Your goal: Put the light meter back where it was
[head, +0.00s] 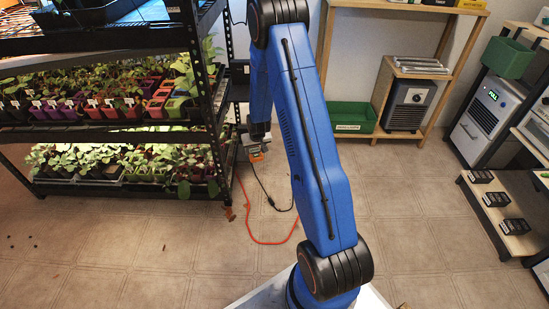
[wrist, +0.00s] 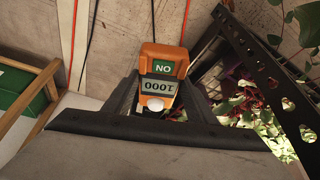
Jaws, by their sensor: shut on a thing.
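The light meter (wrist: 163,52) is an orange handheld device with a green field reading NO, a grey number display and a white dome. In the wrist view my gripper (wrist: 160,98) is shut on it, one dark finger on each side. In the head view the gripper (head: 254,146) is partly hidden by my blue arm, beside the right end of the plant rack. Only a small orange part of the meter (head: 257,157) shows there, above the floor. Where it was before cannot be told from these frames.
The black rack (head: 214,105) holds trays of seedlings on its shelves. An orange cord (head: 262,241) and a black cable lie on the floor near its right end. A green bin (head: 352,118) and wooden shelving (head: 404,133) stand against the back wall. The floor in front is mostly clear.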

